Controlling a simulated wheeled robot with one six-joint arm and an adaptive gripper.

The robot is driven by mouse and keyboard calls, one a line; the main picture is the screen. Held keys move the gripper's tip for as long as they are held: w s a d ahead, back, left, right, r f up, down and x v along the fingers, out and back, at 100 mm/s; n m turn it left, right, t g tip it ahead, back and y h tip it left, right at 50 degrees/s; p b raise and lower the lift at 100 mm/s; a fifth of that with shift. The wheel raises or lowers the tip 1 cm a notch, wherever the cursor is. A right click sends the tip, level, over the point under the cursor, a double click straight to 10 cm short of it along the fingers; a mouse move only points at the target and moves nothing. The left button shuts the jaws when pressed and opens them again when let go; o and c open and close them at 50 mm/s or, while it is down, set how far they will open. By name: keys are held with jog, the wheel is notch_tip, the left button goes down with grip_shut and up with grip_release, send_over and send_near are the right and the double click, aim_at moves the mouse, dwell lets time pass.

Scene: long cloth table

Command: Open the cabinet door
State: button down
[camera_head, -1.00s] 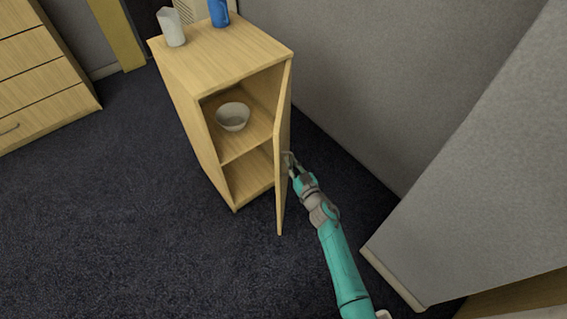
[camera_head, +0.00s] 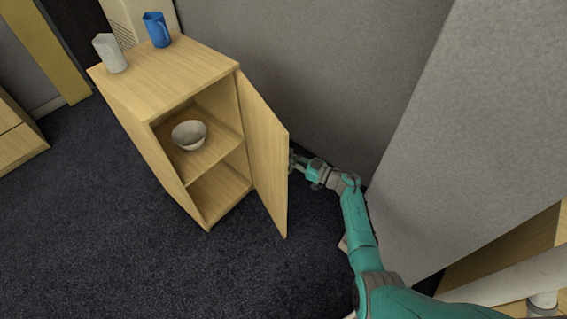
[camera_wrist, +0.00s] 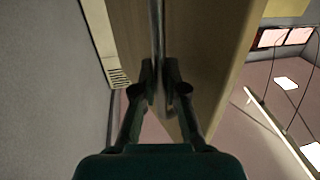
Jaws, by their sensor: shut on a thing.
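The wooden cabinet (camera_head: 160,85) stands left of centre in the head view, with its door (camera_head: 264,150) swung well open to the right. Its inside shows a shelf with a white bowl (camera_head: 189,135) on it. My gripper (camera_head: 293,161) is at the outer face of the door, near its free edge. In the wrist view my gripper (camera_wrist: 160,92) is shut on a thin metal handle (camera_wrist: 157,35) that runs along the door face (camera_wrist: 205,50). In the head view the handle is mostly hidden by the door.
A white cup (camera_head: 110,54) and a blue pitcher (camera_head: 157,29) stand on the cabinet top. A grey wall (camera_head: 330,70) runs behind the door and my arm. A drawer unit (camera_head: 15,135) is at the far left. Dark carpet (camera_head: 90,230) in front is clear.

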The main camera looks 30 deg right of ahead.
jog(key=shift+w+d+r+n+y, duration=0.15)
jog(key=shift+d+n+y, duration=0.2)
jog(key=shift+d, duration=0.4)
jog(key=c, duration=1.2)
grip_release()
jog(key=v, duration=0.7)
jog(key=shift+d, duration=0.1)
